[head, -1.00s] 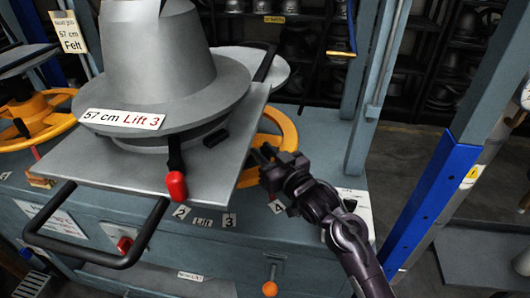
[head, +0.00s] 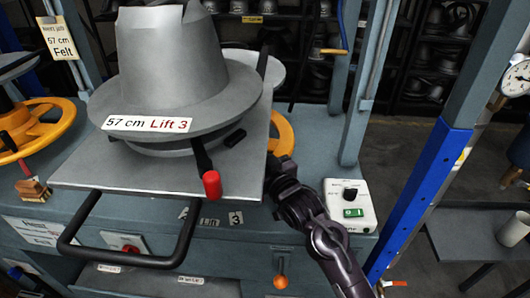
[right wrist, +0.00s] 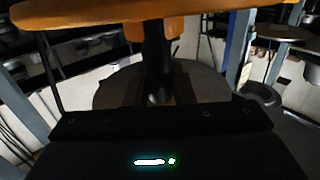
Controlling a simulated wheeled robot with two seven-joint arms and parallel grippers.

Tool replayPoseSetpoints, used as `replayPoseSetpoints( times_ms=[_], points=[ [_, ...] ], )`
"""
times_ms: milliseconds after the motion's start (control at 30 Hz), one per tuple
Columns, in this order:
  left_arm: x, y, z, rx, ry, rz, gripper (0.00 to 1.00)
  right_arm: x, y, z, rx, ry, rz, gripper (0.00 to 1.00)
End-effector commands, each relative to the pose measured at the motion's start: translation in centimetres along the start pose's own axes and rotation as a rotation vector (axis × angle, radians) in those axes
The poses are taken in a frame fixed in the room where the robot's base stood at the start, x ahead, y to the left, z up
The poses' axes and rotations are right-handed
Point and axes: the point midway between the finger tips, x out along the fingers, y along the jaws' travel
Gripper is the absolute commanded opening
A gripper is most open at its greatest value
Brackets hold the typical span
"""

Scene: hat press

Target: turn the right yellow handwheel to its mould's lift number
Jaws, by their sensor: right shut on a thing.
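The right yellow handwheel (head: 284,133) shows only as an arc beyond the right edge of the mould plate (head: 130,177). The grey hat-shaped mould (head: 175,75) stands on that plate, with a label (head: 147,124) reading "57 cm Lift 3". My right gripper (head: 272,164) is at the wheel's near rim, its fingertips hidden by the plate. In the right wrist view the yellow wheel (right wrist: 100,12) fills the top, close in front of the gripper; the gripper is shut on it. On the cabinet, a "Lift" label (head: 209,222) and a 3 (head: 236,217) are visible. My left gripper is out of view.
A red-tipped lever (head: 211,184) hangs at the plate's front. Another yellow handwheel (head: 40,130) is at left.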

Motion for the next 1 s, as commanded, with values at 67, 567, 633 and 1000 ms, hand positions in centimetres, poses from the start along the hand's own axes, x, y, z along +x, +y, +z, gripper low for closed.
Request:
replayPoseSetpoints(
  times_ms=[67,567,633,1000],
  points=[
    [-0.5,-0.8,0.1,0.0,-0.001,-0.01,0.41,0.2,-1.8,-0.1,-0.002,-0.001,-0.021,0.0],
    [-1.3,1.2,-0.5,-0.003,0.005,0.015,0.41,1.3,-6.2,-0.1,-0.002,0.001,-0.02,0.0],
    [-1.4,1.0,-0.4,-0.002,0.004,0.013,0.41,1.4,-6.3,-0.1,-0.002,0.001,-0.021,0.0],
    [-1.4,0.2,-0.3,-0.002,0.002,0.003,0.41,1.4,-6.4,-0.1,-0.003,0.002,-0.019,0.0]
  ],
)
